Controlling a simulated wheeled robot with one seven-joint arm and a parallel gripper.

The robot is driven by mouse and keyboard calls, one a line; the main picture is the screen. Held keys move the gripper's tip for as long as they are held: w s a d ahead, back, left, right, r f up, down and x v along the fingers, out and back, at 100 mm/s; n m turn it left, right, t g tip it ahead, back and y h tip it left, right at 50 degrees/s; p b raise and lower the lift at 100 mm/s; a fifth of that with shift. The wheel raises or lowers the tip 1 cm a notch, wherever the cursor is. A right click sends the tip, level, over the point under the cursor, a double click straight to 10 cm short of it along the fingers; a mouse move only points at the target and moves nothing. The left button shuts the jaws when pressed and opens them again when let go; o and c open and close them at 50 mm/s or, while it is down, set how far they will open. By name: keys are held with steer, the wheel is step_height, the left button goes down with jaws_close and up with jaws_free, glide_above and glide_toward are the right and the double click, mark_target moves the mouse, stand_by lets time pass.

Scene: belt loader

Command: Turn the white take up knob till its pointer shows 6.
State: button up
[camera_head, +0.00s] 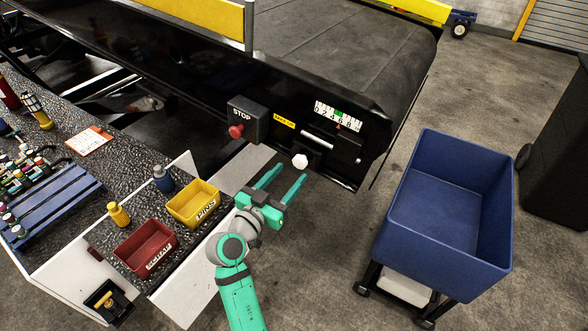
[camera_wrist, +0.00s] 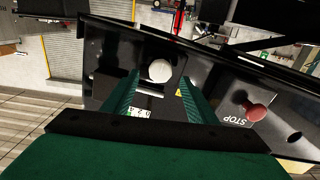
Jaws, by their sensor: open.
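The white take up knob (camera_head: 300,161) sticks out from the black side panel of the belt loader, below a numbered scale (camera_head: 338,116) with a green zone and a small red pointer. The pointer's exact reading is too small to tell. My gripper (camera_head: 286,180) is open and empty, its two green fingers reaching toward the panel, just short of the knob and lower left of it. In the wrist view the knob (camera_wrist: 160,70) shows between the two fingertips, slightly beyond them, and it appears untouched.
A red STOP button (camera_head: 236,131) on a dark box sits left of the knob; it also shows in the wrist view (camera_wrist: 256,111). Yellow (camera_head: 193,204) and red (camera_head: 146,249) bins stand on the bench at left. A blue cart (camera_head: 447,205) stands at right.

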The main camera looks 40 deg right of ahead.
steer(key=v, duration=0.6)
stand_by(0.4)
steer(key=s+a+f+n+t+y, duration=0.35)
steer(key=a+f+n, duration=0.25)
steer(key=f, duration=0.3)
steer(key=s+a+f+n+t+y, duration=0.35)
steer(key=a+f+n+y, duration=0.2)
steer(key=f, duration=0.35)
steer(key=s+a+f+n+y, duration=0.3)
steer(key=s+a+y, duration=0.4)
steer(key=s+a, duration=0.8)
steer(key=s+r+t, duration=0.1)
steer(key=s+r, duration=0.4)
steer(key=s, duration=0.6)
steer(key=shift+s+a+r+m+t+y, duration=0.15)
steer(key=shift+a+r+m+t+y, duration=0.15)
steer(key=shift+a+m, duration=0.15)
